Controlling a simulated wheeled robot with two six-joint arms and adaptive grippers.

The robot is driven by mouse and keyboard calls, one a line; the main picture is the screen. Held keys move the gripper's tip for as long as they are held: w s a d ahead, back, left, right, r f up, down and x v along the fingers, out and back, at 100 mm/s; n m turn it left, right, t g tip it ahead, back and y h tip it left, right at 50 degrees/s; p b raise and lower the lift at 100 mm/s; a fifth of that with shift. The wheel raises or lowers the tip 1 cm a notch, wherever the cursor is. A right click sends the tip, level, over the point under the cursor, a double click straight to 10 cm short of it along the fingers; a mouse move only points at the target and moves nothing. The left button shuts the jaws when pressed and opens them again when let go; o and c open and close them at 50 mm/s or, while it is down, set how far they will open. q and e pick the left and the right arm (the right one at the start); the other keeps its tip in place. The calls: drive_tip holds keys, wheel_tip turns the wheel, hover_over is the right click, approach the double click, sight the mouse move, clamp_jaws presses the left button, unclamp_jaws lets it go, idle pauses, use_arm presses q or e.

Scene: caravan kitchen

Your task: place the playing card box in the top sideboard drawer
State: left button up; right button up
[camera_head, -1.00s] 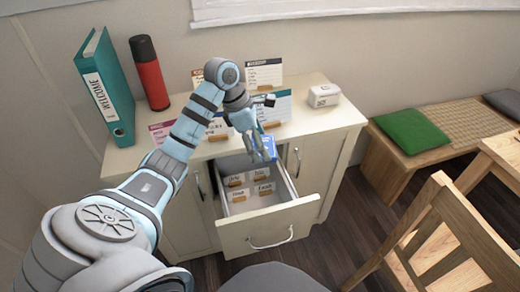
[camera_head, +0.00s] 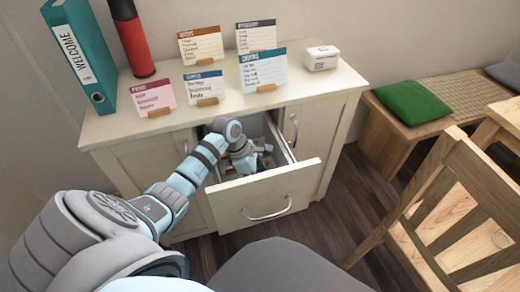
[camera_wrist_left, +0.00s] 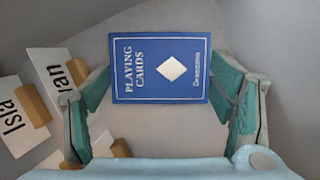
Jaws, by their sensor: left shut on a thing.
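The blue playing card box (camera_wrist_left: 145,82) has white lettering and a white diamond on its face. In the left wrist view it lies between the two fingers of my left gripper (camera_wrist_left: 165,102), which is shut on it. In the head view my left gripper (camera_head: 248,162) reaches down inside the open top drawer (camera_head: 240,203) of the sideboard (camera_head: 330,117), and the arm largely hides the box. The grey drawer floor shows around the box in the wrist view. I cannot tell if the box touches the floor. My right gripper is not in view.
The sideboard top holds a teal binder (camera_head: 80,52), a red bottle (camera_head: 131,42), several note cards (camera_head: 264,69) and a white box (camera_head: 322,58). A wooden chair (camera_head: 440,200) stands right.

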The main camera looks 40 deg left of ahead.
use_arm(q)
drive_tip(key=shift+f, duration=0.25)
drive_tip(key=o, duration=1.2)
drive_tip(key=shift+r, duration=0.1)
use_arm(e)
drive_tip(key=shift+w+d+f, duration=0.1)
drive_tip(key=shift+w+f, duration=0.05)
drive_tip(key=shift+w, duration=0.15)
use_arm(q)
drive_tip(key=shift+r, duration=0.15)
drive_tip(key=p+v, duration=0.3)
drive_tip(key=v, duration=0.9)
drive_tip(key=shift+a+p, duration=0.1)
drive_tip(key=shift+p, duration=0.25)
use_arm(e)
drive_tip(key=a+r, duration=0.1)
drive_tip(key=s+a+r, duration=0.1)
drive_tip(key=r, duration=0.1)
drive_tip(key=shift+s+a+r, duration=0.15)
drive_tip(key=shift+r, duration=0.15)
